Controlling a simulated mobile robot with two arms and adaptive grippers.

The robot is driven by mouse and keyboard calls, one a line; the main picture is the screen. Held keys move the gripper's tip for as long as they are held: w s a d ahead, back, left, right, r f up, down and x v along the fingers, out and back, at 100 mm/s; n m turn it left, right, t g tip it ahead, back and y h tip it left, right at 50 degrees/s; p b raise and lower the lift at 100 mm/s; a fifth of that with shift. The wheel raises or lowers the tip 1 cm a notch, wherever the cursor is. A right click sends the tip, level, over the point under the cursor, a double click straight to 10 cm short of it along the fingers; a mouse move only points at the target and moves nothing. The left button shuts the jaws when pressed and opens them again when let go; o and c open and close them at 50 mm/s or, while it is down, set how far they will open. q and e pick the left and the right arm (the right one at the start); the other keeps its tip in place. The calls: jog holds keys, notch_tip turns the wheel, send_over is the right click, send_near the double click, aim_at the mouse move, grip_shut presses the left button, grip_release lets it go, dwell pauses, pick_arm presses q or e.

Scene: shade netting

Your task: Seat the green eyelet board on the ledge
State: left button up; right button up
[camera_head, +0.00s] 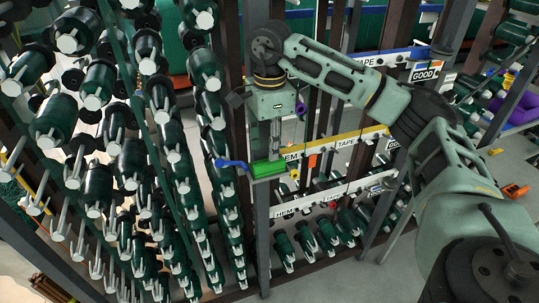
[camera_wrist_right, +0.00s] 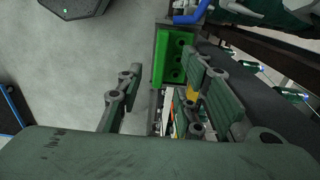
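The green eyelet board (camera_head: 268,168) lies on a narrow dark grey ledge (camera_head: 272,179) beside an upright post. In the right wrist view the board (camera_wrist_right: 170,60) shows a row of dark holes, and the ledge's grey rim (camera_wrist_right: 156,45) runs along its side. My right gripper (camera_head: 276,145) points down just above the board. In the wrist view its fingers (camera_wrist_right: 164,80) are spread wide with a gap between them, and the board lies beyond the tips. I see no finger closed on it. Whether the board is fully flat is hard to tell. My left gripper is out of view.
A blue piece (camera_head: 231,164) sits at the board's left end. Racks of dark green rolls (camera_head: 130,160) crowd the left. Posts and labelled rails (camera_head: 345,140) stand behind my right arm. The grey floor (camera_head: 335,275) is open in front.

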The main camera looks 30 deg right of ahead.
aim_at(269, 163)
notch_tip(269, 163, up, 7)
jog(key=shift+r, duration=0.2)
dwell(0.6)
